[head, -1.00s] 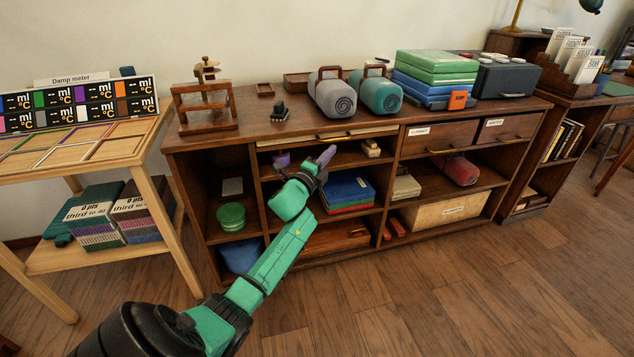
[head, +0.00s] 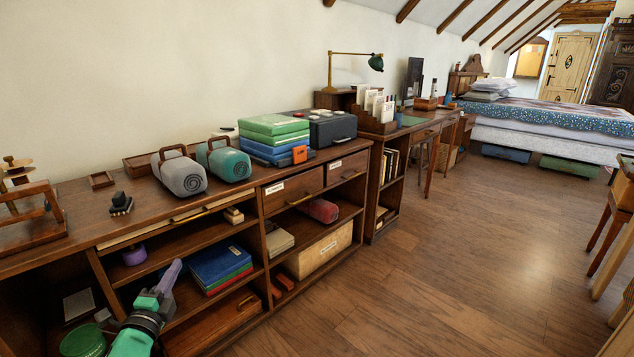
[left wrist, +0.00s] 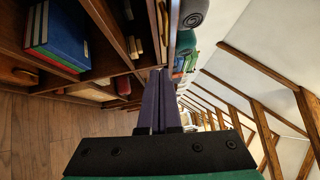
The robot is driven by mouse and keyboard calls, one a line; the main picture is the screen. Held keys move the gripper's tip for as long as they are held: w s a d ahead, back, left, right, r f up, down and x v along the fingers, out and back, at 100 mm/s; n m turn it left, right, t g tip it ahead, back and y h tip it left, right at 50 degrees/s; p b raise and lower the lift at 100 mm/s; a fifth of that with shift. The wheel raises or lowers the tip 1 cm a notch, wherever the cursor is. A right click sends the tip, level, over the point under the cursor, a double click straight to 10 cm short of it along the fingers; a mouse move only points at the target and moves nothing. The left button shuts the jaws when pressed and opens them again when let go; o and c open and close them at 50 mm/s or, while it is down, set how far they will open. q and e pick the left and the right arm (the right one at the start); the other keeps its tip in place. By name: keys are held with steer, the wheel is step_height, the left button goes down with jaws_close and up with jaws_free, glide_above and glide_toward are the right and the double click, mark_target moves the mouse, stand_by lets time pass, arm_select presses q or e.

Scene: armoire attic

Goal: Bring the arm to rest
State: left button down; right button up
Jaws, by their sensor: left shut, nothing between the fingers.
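My left arm comes in at the bottom left of the head view. Its left gripper (head: 172,272), with purple fingers, is in front of the open shelves of the wooden cabinet (head: 210,318). The gripper is shut and holds nothing. In the left wrist view the two purple fingers (left wrist: 159,100) lie together, pointing along the cabinet front, with no object between them. The blue folders (head: 220,262) lie on a shelf just right of the gripper in the head view, apart from it. My right gripper is not in view.
A grey roll (head: 182,177), a teal roll (head: 229,165) and stacked green and blue cases (head: 274,137) stand on the cabinet top. A desk (head: 415,130) and a bed (head: 545,125) lie beyond. The wooden floor (head: 440,260) right of the cabinet is clear.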

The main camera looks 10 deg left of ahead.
arm_select(q)
steer(key=s+d+f+n+g, duration=0.5)
steer(key=f, duration=0.5)
steer(key=s+d+f+n+g, duration=0.5)
steer(key=f+n, duration=0.1)
steer(key=f, duration=0.3)
steer(key=s+d+f+n+g+h, duration=0.35)
steer(key=s+d+f, duration=0.3)
steer(key=s, duration=0.25)
steer(key=s+d+g+p, duration=0.3)
steer(key=s+d+g, duration=0.15)
steer(key=s, duration=0.25)
steer(key=s+a+f+p, duration=0.1)
steer(key=s+a+p, duration=0.1)
steer(key=s+p, duration=0.6)
steer(key=s+a+p, duration=0.3)
steer(key=s+p, duration=0.4)
steer(key=p, duration=0.9)
steer(key=shift+s+f+p, duration=0.3)
steer(key=shift+s+f, duration=0.1)
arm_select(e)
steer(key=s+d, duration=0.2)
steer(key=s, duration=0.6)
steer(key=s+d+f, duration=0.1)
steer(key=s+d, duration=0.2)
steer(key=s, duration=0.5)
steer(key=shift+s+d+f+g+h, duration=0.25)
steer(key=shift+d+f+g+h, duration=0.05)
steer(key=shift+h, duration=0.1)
